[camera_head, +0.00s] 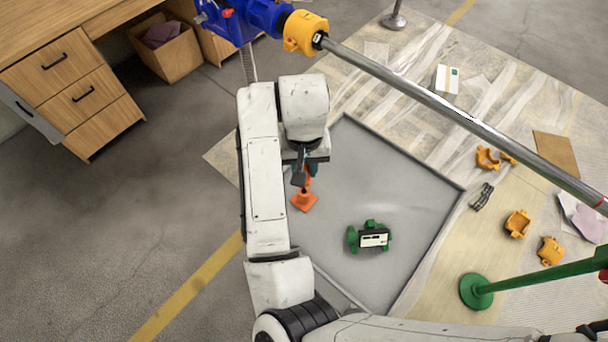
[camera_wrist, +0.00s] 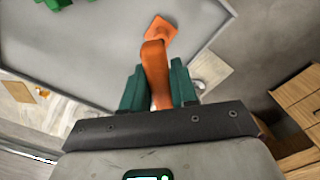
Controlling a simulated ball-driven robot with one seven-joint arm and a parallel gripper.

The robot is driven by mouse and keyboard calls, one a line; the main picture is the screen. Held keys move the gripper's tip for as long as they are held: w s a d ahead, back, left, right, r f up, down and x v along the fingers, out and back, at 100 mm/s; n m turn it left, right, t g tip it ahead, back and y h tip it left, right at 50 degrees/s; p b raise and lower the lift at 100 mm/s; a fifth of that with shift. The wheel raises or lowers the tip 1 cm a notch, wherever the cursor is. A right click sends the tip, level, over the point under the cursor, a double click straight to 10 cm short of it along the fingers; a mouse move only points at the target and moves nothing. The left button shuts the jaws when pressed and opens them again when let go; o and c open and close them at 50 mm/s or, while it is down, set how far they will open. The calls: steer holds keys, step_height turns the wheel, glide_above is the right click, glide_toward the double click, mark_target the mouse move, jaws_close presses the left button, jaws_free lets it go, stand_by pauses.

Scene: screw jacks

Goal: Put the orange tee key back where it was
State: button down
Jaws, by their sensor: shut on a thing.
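The orange tee key (camera_head: 304,201) shows below my gripper (camera_head: 302,174) in the head view, over the left part of the grey tray (camera_head: 420,205). In the wrist view the key (camera_wrist: 156,62) runs up from between the two green fingers of my gripper (camera_wrist: 157,92), and its wider flat end points away. My gripper is shut on the key. The gripped part is partly hidden by the fingers. I cannot tell whether the key touches the tray floor.
A green device with a white face (camera_head: 372,240) lies in the tray, right of the key. A long metal bar (camera_head: 440,105) with an orange collar (camera_head: 302,33) crosses the upper right. Orange clamps (camera_head: 517,223) and a green stand (camera_head: 475,291) are at right. Wooden drawers (camera_head: 75,85) stand at upper left.

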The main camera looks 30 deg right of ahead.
steer(key=shift+f, duration=2.3)
steer(key=c, duration=0.9)
jaws_free()
step_height(320, 180, up, 12)
steer(key=shift+r+p, duration=0.15)
steer(key=shift+p, duration=0.2)
